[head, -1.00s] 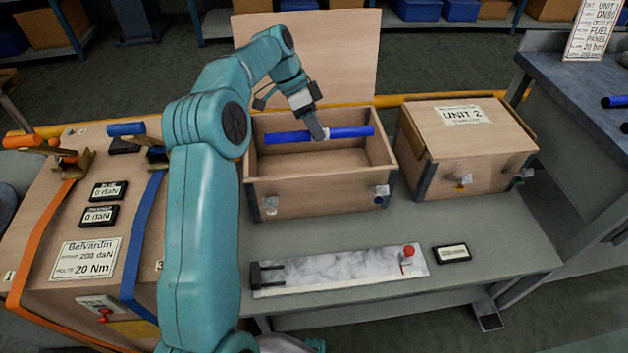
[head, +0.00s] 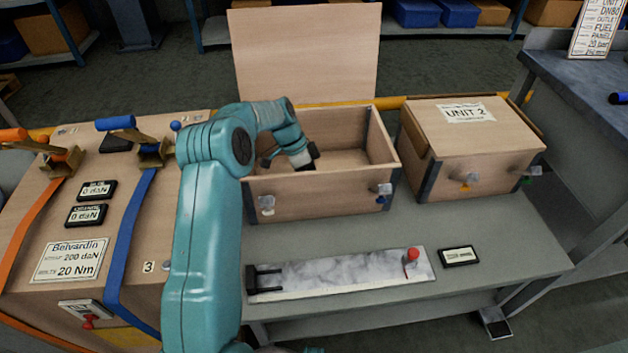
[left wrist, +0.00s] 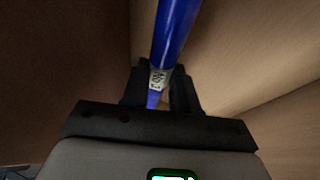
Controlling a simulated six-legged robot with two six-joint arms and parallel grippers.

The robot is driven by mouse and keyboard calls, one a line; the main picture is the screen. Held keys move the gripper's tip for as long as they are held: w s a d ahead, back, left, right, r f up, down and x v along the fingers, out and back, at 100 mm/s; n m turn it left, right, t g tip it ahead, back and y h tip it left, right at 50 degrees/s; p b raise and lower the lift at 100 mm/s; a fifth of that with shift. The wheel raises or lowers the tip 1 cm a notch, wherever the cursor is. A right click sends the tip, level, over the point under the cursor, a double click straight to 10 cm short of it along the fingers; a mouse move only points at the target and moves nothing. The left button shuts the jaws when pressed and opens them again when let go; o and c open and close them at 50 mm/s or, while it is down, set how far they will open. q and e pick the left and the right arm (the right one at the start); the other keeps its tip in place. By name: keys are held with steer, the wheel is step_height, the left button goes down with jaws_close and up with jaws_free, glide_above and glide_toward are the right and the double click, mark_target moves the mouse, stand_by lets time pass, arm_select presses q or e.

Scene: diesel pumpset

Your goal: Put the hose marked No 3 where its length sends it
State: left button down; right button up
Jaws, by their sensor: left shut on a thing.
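My left gripper (head: 303,164) reaches down into the open wooden box (head: 320,195), and its fingertips are hidden behind the box's front wall in the head view. In the left wrist view the gripper (left wrist: 160,88) is shut on a blue hose (left wrist: 175,30). A white label marked "No" with a digit hard to read sits between the fingers. Pale wooden walls are close on both sides. The hose is hidden in the head view. A pale measuring plate (head: 330,278) with a dark end stop and a red-knobbed slider lies on the bench. My right gripper is not in view.
The box's lid (head: 305,55) stands open at the back. A closed box marked UNIT 2 (head: 462,125) stands to the right. A strapped crate (head: 70,235) with clamps is at the left. A small dark display (head: 459,255) sits beside the plate.

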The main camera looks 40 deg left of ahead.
arm_select(q)
steer(key=shift+r, duration=0.1)
steer(key=shift+f+b, duration=0.5)
steer(key=shift+f, duration=0.15)
steer(key=c, duration=0.9)
jaws_free()
steer(key=shift+o, duration=0.2)
steer(key=shift+r+p, duration=0.4)
steer(key=p+v, duration=0.3)
steer(key=v, duration=0.9)
steer(key=shift+r, duration=0.25)
